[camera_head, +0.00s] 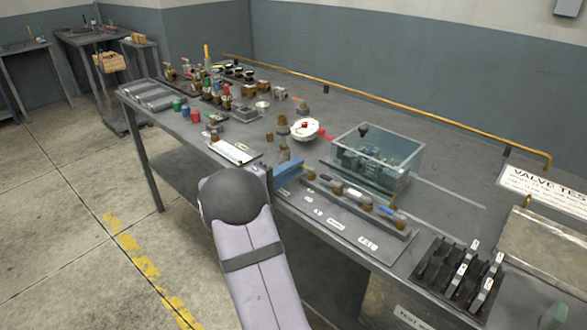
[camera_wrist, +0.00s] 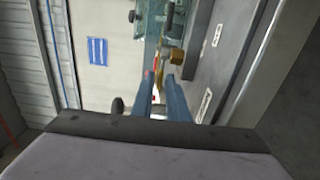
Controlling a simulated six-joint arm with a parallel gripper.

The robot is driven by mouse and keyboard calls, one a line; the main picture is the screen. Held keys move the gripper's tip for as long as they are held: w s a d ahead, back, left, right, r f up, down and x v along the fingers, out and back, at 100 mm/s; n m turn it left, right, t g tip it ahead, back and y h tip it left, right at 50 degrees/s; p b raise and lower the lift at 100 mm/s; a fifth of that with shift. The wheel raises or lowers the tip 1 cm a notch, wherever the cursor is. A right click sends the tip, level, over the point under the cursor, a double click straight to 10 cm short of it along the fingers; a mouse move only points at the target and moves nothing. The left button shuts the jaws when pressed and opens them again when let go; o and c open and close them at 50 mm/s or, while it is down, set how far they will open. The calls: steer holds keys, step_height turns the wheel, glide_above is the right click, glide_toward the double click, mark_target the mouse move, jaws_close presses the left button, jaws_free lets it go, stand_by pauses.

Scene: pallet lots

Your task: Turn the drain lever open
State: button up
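My gripper (camera_wrist: 160,82) shows in the wrist view as two blue fingers with a narrow gap between them. It is open, with nothing clearly held. In the head view the blue fingers (camera_head: 288,175) are at the front edge of the bench, beside a brass fitting (camera_head: 310,173). A brass fitting also shows just past the right fingertip in the wrist view (camera_wrist: 174,56); I cannot tell if they touch. A red handle (camera_head: 326,134) sticks out beside a round white gauge (camera_head: 304,129), behind the fingers. I cannot tell for sure which part is the drain lever.
A clear glass tank (camera_head: 378,155) stands behind the fingers. A strip with several valves (camera_head: 345,215) lies right of them, then a black rack (camera_head: 458,275). Several fittings crowd the bench's far left. A yellow pipe (camera_head: 390,105) runs along the back. Free bench lies behind the tank.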

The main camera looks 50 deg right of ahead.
jaws_close()
steer(key=shift+s+a+f+n+t+b, duration=0.15)
steer(key=shift+n+t+b, duration=0.15)
steer(key=shift+t+b, duration=0.3)
steer(key=b, duration=0.1)
steer(key=n+t+b, duration=0.1)
steer(key=b, duration=0.1)
steer(key=shift+s+a+f+t, duration=0.1)
steer(key=shift+s+t, duration=0.1)
steer(key=shift+t, duration=0.1)
steer(key=t+b, duration=0.1)
steer(key=b, duration=0.1)
steer(key=n+t+b, duration=0.1)
steer(key=b, duration=0.1)
steer(key=n+t+y+b, duration=0.1)
steer(key=b, duration=0.1)
steer(key=shift+s+a+f+b, duration=0.15)
steer(key=shift+s+a+b, duration=0.15)
steer(key=shift+s+a, duration=0.05)
steer(key=t+b, duration=0.1)
steer(key=b, duration=0.1)
steer(key=n+t+y+b, duration=0.1)
steer(key=b, duration=0.2)
steer(key=shift+s+a+n, duration=0.15)
steer(key=shift+s+n, duration=0.1)
steer(key=shift+n, duration=0.05)
steer(key=shift+a+r+n+t+b, duration=0.1)
steer(key=shift+r+n+t+b, duration=0.4)
steer(key=shift+b, duration=0.7)
steer(key=shift+f, duration=0.15)
